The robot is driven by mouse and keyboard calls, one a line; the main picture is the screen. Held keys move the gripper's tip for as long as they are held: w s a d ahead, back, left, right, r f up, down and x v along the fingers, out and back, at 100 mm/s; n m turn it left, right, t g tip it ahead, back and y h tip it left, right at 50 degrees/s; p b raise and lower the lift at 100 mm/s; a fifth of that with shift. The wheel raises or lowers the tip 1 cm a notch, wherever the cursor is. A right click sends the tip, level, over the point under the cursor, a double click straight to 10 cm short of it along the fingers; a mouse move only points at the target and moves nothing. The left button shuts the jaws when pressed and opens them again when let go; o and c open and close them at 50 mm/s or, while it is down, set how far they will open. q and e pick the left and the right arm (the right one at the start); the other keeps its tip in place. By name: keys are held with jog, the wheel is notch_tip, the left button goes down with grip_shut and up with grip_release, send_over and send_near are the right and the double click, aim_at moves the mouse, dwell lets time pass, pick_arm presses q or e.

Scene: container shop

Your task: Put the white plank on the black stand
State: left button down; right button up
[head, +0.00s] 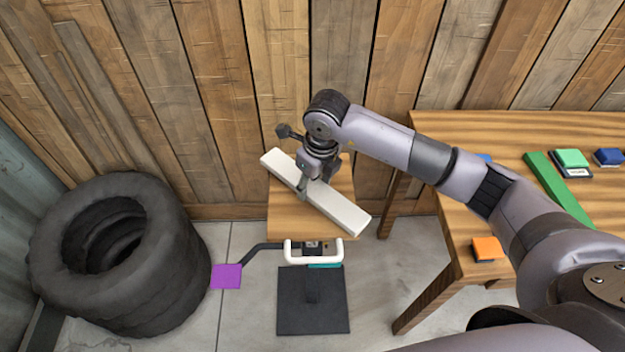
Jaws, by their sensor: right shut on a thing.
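The white plank (341,211) is a long pale bar lying diagonally from upper left to lower right. My right gripper (308,187) comes down from above and is shut on the plank near its middle. The plank is over a small wooden board (285,222); I cannot tell whether it touches the board. The black stand shows as a square black base (290,315) on the floor below, with a short post. Its upper part is mostly hidden under the board. My left gripper is not in view.
A white handle (290,256) and a purple pad (226,276) on a black arm are by the stand. Stacked tyres (180,270) stand at left. A wooden table (450,225) at right holds a green bar (541,174) and an orange block (487,248). A plank wall is close behind.

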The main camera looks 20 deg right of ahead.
aim_at(318, 190)
jog(key=shift+f+b, duration=0.2)
jog(key=shift+b, duration=0.1)
jog(key=o, duration=1.3)
jog(key=shift+r, duration=0.1)
jog(key=shift+r+p, duration=0.15)
jog(key=shift+p, duration=0.15)
jog(key=shift+r, duration=0.35)
notch_tip(318, 190, up, 11)
jog(key=s+b, duration=0.1)
jog(key=b, duration=0.1)
jog(key=shift+s+d, duration=0.3)
jog(key=shift+d, duration=0.1)
